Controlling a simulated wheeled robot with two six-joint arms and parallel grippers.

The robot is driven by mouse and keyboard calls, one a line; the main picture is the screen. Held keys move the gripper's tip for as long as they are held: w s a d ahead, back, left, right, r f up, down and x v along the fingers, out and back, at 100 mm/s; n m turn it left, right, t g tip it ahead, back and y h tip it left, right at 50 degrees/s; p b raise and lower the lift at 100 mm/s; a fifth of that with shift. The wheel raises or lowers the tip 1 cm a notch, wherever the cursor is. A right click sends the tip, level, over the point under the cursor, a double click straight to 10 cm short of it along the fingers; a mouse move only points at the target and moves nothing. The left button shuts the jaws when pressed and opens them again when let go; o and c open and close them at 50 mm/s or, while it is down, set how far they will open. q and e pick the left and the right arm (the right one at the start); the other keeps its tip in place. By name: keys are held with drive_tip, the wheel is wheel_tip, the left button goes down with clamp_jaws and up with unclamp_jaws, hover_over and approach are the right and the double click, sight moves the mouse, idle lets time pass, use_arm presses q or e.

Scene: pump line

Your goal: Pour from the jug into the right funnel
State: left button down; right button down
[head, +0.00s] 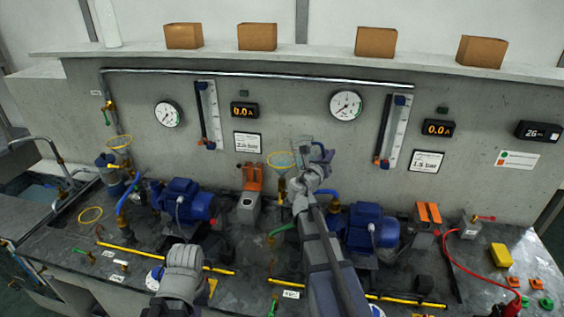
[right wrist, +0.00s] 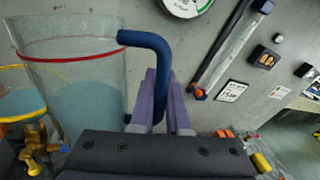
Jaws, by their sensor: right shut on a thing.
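The jug (right wrist: 85,85) is clear, with a red band and a blue handle (right wrist: 161,85). My right gripper (right wrist: 160,100) is shut on the handle, its purple fingers on both sides of it. In the head view the jug (head: 303,150) is faint, held beside and slightly above the right funnel (head: 281,161), which has a yellow rim. In the right wrist view the funnel (right wrist: 15,105) shows at the left, partly behind the jug.
Blue pumps (head: 186,198) (head: 368,228) and yellow rods (head: 165,258) fill the bench. Gauges (head: 346,105) and a pipe run along the wall behind. A red cable (head: 458,275) lies at the right.

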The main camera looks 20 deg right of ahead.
wheel_tip(320, 180, up, 4)
drive_tip(key=p, duration=0.3)
drive_tip(key=shift+r+p, duration=0.1)
drive_tip(key=shift+p, duration=0.2)
drive_tip(key=shift+m+b, duration=0.65)
drive_tip(key=shift+m, duration=1.05)
